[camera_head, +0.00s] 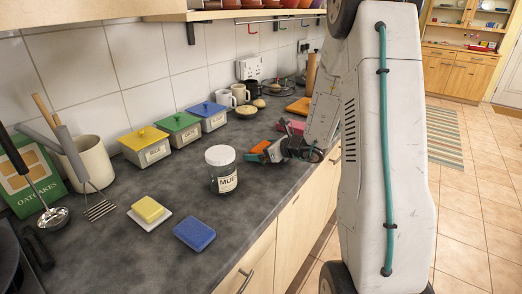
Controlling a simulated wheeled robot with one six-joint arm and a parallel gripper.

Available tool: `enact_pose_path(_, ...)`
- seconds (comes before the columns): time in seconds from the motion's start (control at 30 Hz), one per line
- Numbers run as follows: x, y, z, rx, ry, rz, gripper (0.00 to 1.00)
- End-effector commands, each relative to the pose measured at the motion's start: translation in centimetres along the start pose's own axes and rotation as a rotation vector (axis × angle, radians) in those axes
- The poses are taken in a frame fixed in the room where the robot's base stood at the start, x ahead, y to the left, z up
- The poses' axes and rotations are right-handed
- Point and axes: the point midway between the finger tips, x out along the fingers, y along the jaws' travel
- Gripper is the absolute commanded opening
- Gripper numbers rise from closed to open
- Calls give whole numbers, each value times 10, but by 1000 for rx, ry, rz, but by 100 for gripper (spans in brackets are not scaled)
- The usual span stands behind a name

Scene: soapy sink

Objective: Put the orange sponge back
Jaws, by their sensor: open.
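A small orange block (260,146), which looks like the orange sponge, is on the worktop beyond the white-lidded jar. My gripper (264,153) is low over the worktop, beside this block, with its jaws open. The fingers partly cover the block, so I cannot tell whether they touch it or stand around it. A larger flat orange thing (298,105) lies farther back on the worktop.
A yellow sponge (149,208) sits on a white dish, with a blue sponge (195,233) nearby. The jar (223,172) stands close left of my gripper. Lidded boxes (178,131) and mugs line the wall. A pink thing (291,127) is behind my gripper.

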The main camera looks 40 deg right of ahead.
Motion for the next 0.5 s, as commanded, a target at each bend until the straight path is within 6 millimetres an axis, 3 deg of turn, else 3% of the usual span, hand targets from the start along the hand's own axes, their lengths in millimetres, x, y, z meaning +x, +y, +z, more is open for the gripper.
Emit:
enact_pose_path(0.17,-16,-1,3,0,-1,-3,100)
enact_pose_path(0.5,-88,-1,3,-1,-1,-4,100)
